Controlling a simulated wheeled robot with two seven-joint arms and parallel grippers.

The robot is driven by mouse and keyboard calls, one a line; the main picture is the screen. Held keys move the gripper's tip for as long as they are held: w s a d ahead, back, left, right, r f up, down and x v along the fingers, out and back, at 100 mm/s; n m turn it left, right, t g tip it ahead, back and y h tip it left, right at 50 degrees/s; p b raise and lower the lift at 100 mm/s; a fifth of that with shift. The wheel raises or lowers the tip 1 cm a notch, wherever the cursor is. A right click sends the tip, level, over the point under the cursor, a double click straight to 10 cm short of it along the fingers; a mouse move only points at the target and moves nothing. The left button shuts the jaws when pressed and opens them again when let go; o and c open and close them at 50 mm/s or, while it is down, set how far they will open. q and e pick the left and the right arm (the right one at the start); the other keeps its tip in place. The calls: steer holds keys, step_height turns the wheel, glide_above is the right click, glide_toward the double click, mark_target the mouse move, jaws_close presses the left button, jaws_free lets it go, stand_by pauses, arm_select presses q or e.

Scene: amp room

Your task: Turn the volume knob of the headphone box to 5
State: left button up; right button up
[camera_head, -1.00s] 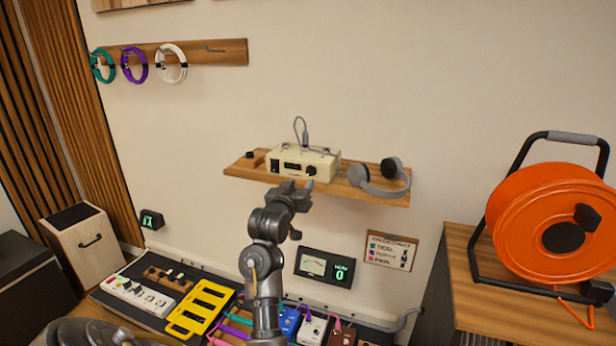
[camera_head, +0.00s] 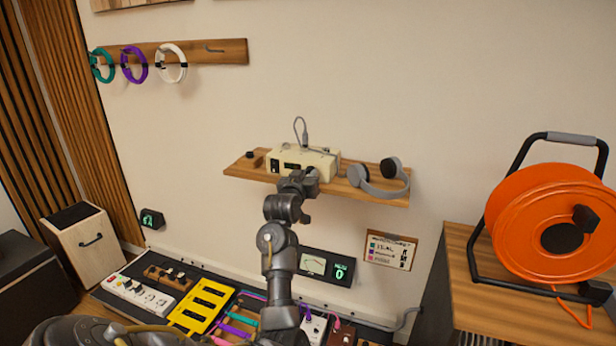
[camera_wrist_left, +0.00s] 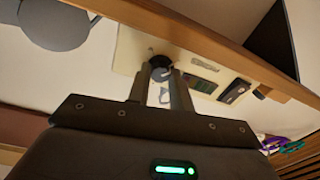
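The cream headphone box (camera_head: 318,160) stands on a wooden wall shelf. My left gripper (camera_head: 308,180) is in front of the right part of its front face and hides the volume knob in the head view. In the left wrist view, the dark round knob (camera_wrist_left: 161,64) shows between the tips of my left gripper (camera_wrist_left: 161,76). The two fingers are apart, one on each side of the knob; firm contact cannot be made out. The knob's pointer and scale are not readable. A meter display (camera_head: 340,272) below the shelf reads 0. My right gripper is not in view.
Grey headphones (camera_head: 377,182) lie on the shelf (camera_head: 243,168) right of the box, and a small dark knob-like item (camera_head: 250,154) left of it. Pedals and cables fill the board below. An orange cable reel (camera_head: 540,220) stands on a cabinet at right.

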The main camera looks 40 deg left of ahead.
arm_select(q)
jaws_close()
